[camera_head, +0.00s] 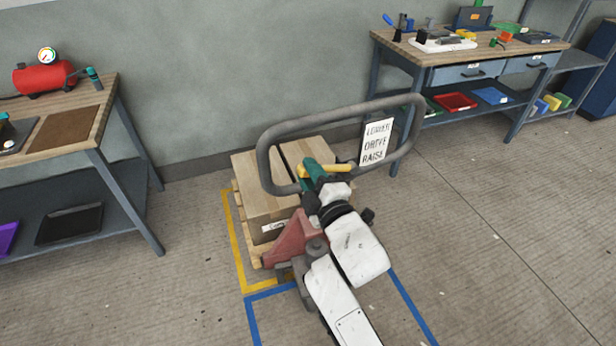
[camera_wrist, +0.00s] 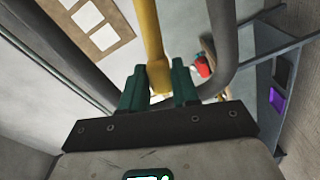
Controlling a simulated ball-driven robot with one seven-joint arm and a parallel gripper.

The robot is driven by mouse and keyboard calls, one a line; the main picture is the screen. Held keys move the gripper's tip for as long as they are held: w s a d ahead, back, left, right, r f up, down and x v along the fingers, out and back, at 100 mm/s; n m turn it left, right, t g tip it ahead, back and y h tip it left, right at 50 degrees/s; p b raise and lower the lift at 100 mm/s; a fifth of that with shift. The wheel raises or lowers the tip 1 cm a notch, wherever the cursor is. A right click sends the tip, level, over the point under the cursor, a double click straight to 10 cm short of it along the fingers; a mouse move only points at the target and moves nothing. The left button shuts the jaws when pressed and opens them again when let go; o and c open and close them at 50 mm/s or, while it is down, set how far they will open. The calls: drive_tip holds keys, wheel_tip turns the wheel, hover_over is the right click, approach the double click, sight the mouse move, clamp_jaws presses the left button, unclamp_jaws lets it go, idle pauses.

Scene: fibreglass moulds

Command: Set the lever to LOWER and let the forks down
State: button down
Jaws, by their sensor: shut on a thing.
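A pallet truck with a grey looped handle (camera_head: 413,150) and a red body (camera_head: 291,240) stands in the middle of the head view. A yellow lever (camera_head: 340,168) sits inside the handle loop. A white sign (camera_head: 376,141) at the loop's right side reads LOWER, DRIVE, RAISE from top to bottom. My gripper (camera_head: 310,172) has green fingers and is shut on the lever. In the wrist view the yellow lever (camera_wrist: 148,40) runs between the green fingers (camera_wrist: 159,86). The forks are hidden; I cannot tell their height.
Blue tape (camera_head: 410,305) marks the floor nearer me. Workbenches stand left (camera_head: 95,125) and back right (camera_head: 400,50). The floor at right is clear.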

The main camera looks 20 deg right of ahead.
drive_tip(key=shift+d+r+m+p, duration=0.25)
drive_tip(key=shift+r+m+p, duration=0.1)
drive_tip(key=shift+r+m, duration=0.15)
drive_tip(key=shift+d+r+m+p, duration=0.2)
drive_tip(key=shift+r+m+p, duration=0.1)
drive_tip(key=shift+r+m, duration=0.15)
drive_tip(key=c, duration=0.9)
unclamp_jaws()
drive_tip(key=s, duration=0.3)
drive_tip(key=s+b, duration=0.1)
drive_tip(key=s, duration=0.6)
drive_tip(key=shift+s+d, duration=0.35)
